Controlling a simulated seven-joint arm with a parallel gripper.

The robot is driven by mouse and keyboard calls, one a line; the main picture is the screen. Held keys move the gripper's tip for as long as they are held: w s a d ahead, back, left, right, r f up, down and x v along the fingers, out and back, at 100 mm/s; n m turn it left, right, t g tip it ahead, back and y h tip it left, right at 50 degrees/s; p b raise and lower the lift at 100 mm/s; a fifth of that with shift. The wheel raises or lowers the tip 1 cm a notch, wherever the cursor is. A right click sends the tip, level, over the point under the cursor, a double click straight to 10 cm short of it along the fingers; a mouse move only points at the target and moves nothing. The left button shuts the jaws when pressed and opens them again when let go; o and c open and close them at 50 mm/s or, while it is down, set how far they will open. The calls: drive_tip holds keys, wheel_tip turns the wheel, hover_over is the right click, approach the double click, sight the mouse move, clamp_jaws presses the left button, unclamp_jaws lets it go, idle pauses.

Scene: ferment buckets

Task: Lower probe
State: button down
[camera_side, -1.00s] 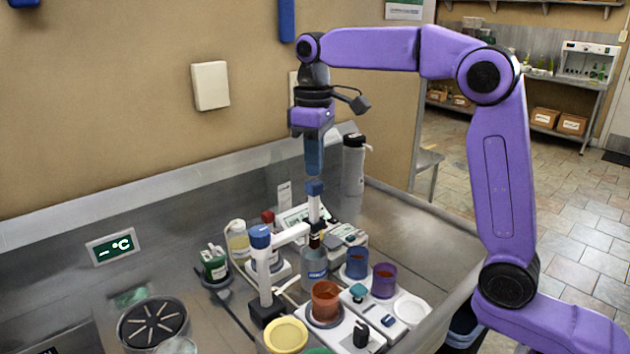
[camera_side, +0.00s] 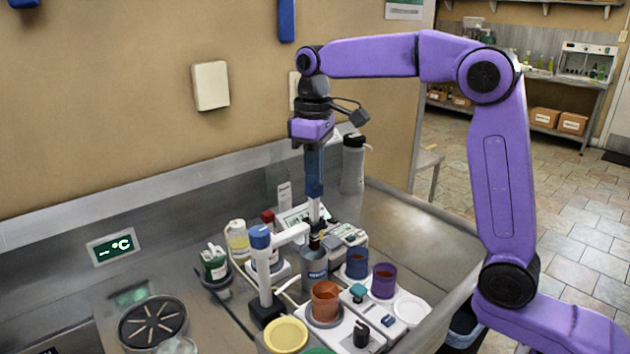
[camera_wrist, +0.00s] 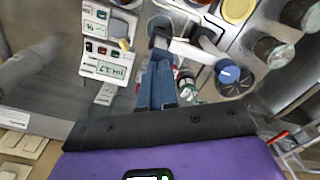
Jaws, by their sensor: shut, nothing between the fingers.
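The probe (camera_side: 314,210) is a white upright rod with a blue cap (camera_side: 315,188), dark at its lower end. A white arm from a blue-topped stand (camera_side: 262,270) holds it upright over a grey vessel (camera_side: 314,264). How far its tip reaches inside is hidden. My gripper (camera_side: 314,178) is shut and empty, pointing straight down. Its fingertips meet or nearly meet the cap from above; I cannot see a gap. In the wrist view, the blue fingers (camera_wrist: 157,82) lie together, and the stand's blue knob (camera_wrist: 228,72) is to their right.
An orange-brown cup (camera_side: 325,301), a blue cup (camera_side: 357,264) and a purple cup (camera_side: 384,281) stand on the right. A yellow lid (camera_side: 286,334) lies in front. A grey bottle (camera_side: 353,165) stands behind. Open sink floor lies at the right.

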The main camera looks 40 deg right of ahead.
sight(314, 192)
drive_tip(key=shift+f, duration=2.5)
drive_tip(key=shift+r, duration=2.55)
